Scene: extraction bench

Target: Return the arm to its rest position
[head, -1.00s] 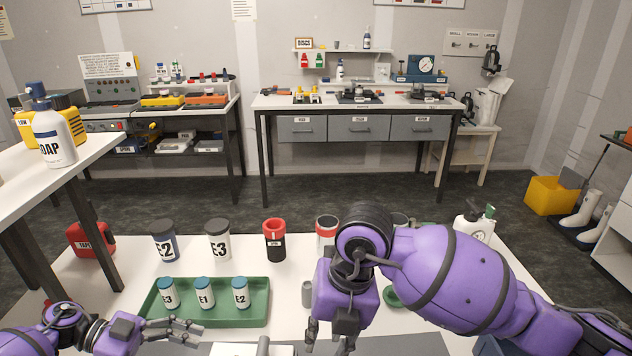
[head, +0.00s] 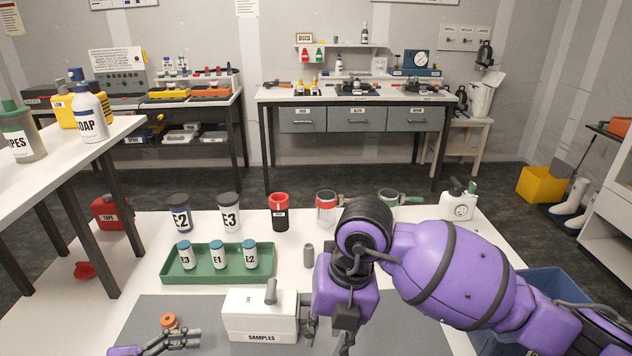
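My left gripper (head: 184,342) is at the bottom edge, left of centre, over the grey mat (head: 150,310). Its fingers look parted with nothing between them, and most of the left arm is out of view. That gripper looks open and empty, just right of the white SAMPLES box (head: 260,316). I cannot tell whether it touches the box. Part of the table behind the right arm is hidden.
A green tray (head: 180,277) with three small blue-capped bottles stands behind the box. A side table (head: 60,160) is at left, a blue bin (head: 545,290) at right.

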